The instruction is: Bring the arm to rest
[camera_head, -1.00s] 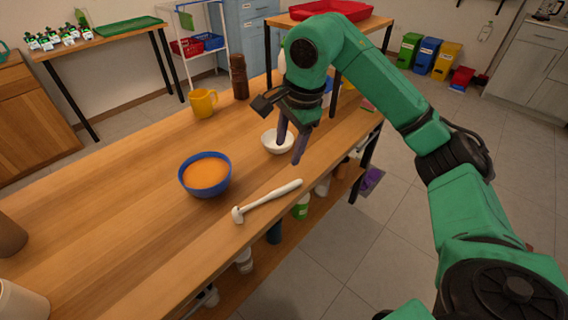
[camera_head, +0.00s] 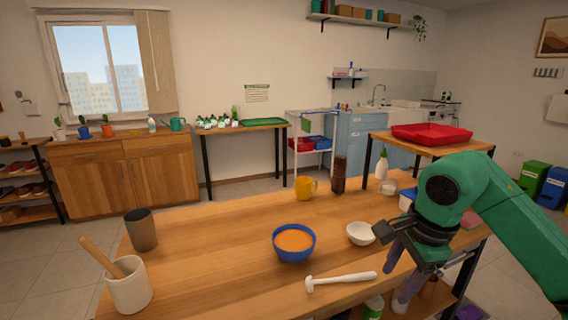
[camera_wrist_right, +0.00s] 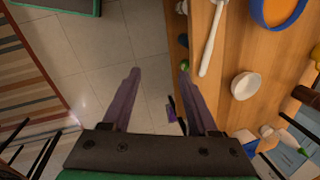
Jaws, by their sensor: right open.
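My right gripper (camera_head: 397,280) is at the right front edge of the wooden table, fingers pointing down. Its two purple fingers stand apart with nothing between them. In the right wrist view my right gripper (camera_wrist_right: 160,72) shows open, with grey floor and the table's edge behind the fingers. A small white bowl (camera_head: 360,234) stands on the table to the left of the gripper, apart from it. A white long-handled tool (camera_head: 342,281) lies on the table near the front edge, left of the fingers. My left gripper is not in view.
The wooden table (camera_head: 205,262) carries a blue bowl with orange contents (camera_head: 294,256), a yellow mug (camera_head: 304,188), a brown bottle (camera_head: 339,175), a dark cup (camera_head: 141,230) and a white crock with a wooden handle (camera_head: 128,288). A red tray (camera_head: 445,135) is behind my arm.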

